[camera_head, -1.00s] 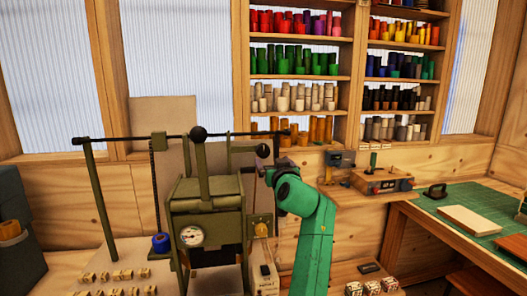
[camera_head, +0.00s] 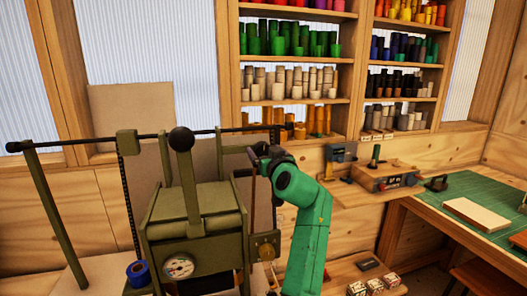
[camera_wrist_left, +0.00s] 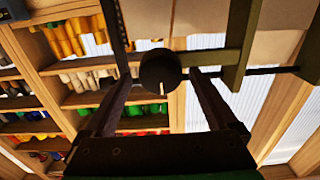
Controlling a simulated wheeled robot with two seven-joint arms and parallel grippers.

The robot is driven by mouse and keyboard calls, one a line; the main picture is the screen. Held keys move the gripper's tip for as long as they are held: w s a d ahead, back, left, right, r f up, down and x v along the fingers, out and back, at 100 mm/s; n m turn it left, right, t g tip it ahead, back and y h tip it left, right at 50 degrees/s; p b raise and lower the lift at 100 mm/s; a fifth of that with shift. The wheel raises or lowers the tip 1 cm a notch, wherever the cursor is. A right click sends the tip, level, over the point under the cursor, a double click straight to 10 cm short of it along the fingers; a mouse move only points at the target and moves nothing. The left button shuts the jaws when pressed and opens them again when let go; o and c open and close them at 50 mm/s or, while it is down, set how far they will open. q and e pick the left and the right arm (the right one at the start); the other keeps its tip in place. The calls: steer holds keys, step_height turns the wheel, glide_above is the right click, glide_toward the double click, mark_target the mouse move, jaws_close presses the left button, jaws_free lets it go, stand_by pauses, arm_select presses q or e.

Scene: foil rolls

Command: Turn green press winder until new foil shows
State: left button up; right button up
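The green press (camera_head: 196,225) stands at left centre, with a gauge (camera_head: 179,267) on its front and a black-knobbed upright lever (camera_head: 185,175). A long dark bar (camera_head: 75,141) runs across its top. My left gripper (camera_head: 261,160), on a green arm, is at the press's right side. In the left wrist view a dark round knob (camera_wrist_left: 160,72) appears between the spread fingers of my left gripper (camera_wrist_left: 161,80), with a narrow gap on each side; contact cannot be told. The winder is partly hidden by the gripper. My right gripper is out of view.
A blue roll (camera_head: 138,272) is at the press's lower left. Shelves of coloured rolls (camera_head: 300,75) stand behind. A green cutting mat (camera_head: 480,198) lies on a bench at right. Small pale dice-like blocks (camera_head: 372,286) sit at the bottom, right of my arm.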

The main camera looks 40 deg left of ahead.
arm_select(q)
steer(key=shift+s+d, duration=0.1)
steer(key=c, duration=1.1)
steer(key=shift+c, duration=0.2)
